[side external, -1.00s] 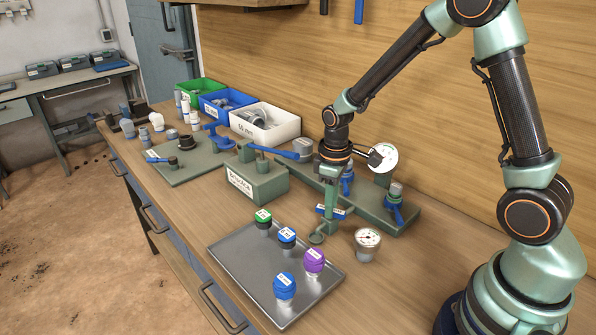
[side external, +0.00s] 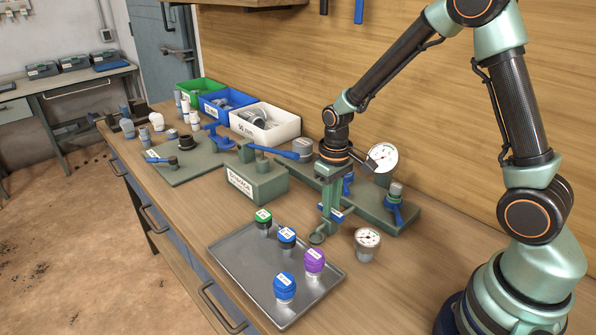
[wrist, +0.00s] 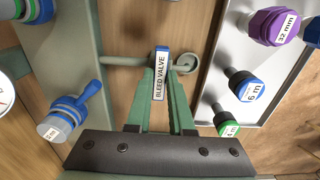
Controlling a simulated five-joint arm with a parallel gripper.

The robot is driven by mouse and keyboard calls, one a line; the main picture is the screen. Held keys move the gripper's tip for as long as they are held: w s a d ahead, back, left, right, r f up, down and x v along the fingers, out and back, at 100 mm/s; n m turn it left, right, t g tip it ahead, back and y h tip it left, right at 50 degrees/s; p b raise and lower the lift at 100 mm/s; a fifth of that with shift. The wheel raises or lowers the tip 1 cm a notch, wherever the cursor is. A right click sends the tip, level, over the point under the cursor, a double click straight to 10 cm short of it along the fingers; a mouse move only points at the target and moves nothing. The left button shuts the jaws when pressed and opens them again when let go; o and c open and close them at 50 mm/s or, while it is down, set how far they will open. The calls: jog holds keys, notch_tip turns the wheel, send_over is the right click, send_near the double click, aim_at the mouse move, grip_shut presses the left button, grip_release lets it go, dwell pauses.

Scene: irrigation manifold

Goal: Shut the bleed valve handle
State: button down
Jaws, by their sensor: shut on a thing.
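The bleed valve handle is a narrow bar with a white BLEED VALVE label and a blue end; in the wrist view the handle (wrist: 161,58) lies between my fingers. My gripper (wrist: 162,85) is shut on it. In the wrist view the handle lies across the thin grey-green pipe (wrist: 120,61), which ends in a round outlet (wrist: 187,63). In the side view my gripper (side external: 333,208) points down over the outlet pipe, and a bit of the blue handle (side external: 338,214) shows beside the fingers. The fingers hide much of the handle there.
A metal tray (side external: 245,286) with several capped fittings lies in front. A loose gauge (side external: 367,241) stands right of the outlet. The manifold (side external: 400,221) behind carries blue-handled valves and an upright gauge (side external: 382,157).

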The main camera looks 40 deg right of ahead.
jog(key=c, duration=0.8)
grip_release()
notch_tip(320, 180, up, 12)
jog(key=shift+r, duration=0.1)
jog(key=s+a+r+t, duration=0.2)
jog(key=s+r+t, duration=0.3)
jog(key=s, duration=0.5)
jog(key=shift+r+t, duration=0.3)
jog(key=shift+r, duration=0.85)
